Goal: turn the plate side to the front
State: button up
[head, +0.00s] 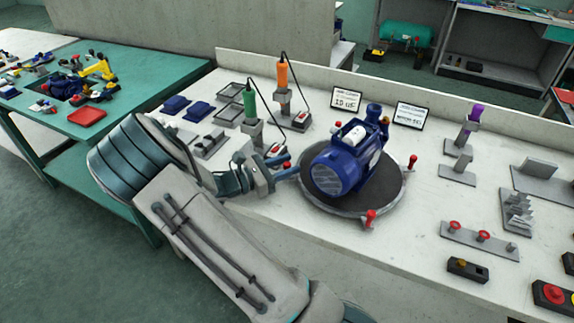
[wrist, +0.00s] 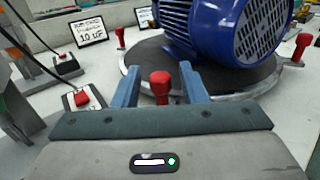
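A blue pump motor (head: 345,165) sits on a round dark turntable (head: 385,198) with a grey rim. Its grilled round end faces the front left in the head view, and a small pale plate (head: 375,158) shows on its right flank. Red-topped pegs stand around the rim, one at the right (head: 412,162) and one at the front (head: 370,218). My gripper (head: 287,172) is at the turntable's left edge. In the wrist view its two blue fingers (wrist: 160,82) stand apart on either side of a red peg (wrist: 160,90), with gaps showing on both sides.
Green (head: 250,105) and orange (head: 283,75) tools with cords stand in holders behind my gripper. Two signs (head: 345,98) stand behind the motor. A purple-handled tool (head: 472,115) and a red-knobbed strip (head: 480,240) are to the right. Bare bench lies in front of the turntable.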

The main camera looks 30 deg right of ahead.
jog(key=shift+d, duration=0.2)
grip_shut()
jog(key=shift+w+d+p, duration=0.25)
jog(key=shift+w+d, duration=0.05)
jog(key=shift+w, duration=0.25)
jog(key=shift+w+d+p, duration=0.2)
jog(key=shift+w+d, duration=0.05)
jog(key=shift+w, duration=0.3)
grip_release()
jog(key=shift+a, duration=0.1)
jog(key=a, duration=1.3)
jog(key=shift+s+a, duration=0.1)
jog(key=shift+a, duration=0.3)
